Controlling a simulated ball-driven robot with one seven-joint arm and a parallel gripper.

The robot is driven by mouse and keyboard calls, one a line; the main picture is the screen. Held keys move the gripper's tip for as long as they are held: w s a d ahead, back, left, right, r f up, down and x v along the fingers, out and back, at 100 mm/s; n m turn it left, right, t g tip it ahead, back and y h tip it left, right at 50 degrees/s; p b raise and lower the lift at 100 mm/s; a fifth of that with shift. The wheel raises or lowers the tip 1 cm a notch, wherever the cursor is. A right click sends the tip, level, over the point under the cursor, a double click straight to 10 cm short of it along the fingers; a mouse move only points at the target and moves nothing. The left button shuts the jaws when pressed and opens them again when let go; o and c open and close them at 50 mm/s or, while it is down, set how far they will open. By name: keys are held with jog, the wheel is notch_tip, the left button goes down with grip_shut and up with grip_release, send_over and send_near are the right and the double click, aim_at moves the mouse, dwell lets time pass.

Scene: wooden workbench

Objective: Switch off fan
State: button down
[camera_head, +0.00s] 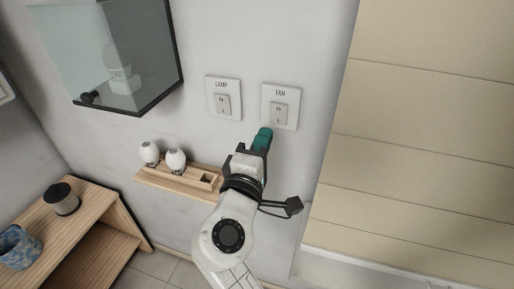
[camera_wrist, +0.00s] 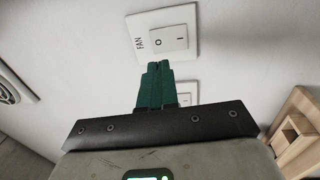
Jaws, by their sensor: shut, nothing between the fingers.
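The fan switch (camera_head: 280,105) is a white wall plate labelled FAN with a rocker marked O at the top and I at the bottom. It shows turned sideways in the wrist view (camera_wrist: 168,38). I cannot tell which half of the rocker is pressed in. A matching plate labelled LAMP (camera_head: 222,98) is on its left; part of it shows behind my fingers in the wrist view (camera_wrist: 187,90). My gripper (camera_head: 265,134) has teal fingers, shut and empty, just below the fan plate. In the wrist view its fingertips (camera_wrist: 158,66) are near the plate's edge; contact is unclear.
A wooden wall shelf (camera_head: 150,180) with two white bulb-like objects (camera_head: 175,160) is below the switches. A dark-framed glass cabinet (camera_head: 120,50) hangs at upper left. A cream panelled surface (camera_head: 420,130) stands at right. A wooden bench (camera_head: 95,205) is at lower left.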

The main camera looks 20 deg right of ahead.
aim_at(277, 109)
jog(key=p+x, duration=0.1)
jog(key=x, duration=0.4)
jog(key=shift+w+d+r+p, duration=0.15)
jog(key=shift+w+d+p, duration=0.15)
jog(key=shift+p, duration=0.1)
jog(key=shift+w+d, duration=0.35)
jog(key=shift+w, duration=0.25)
jog(key=shift+w+d, duration=0.15)
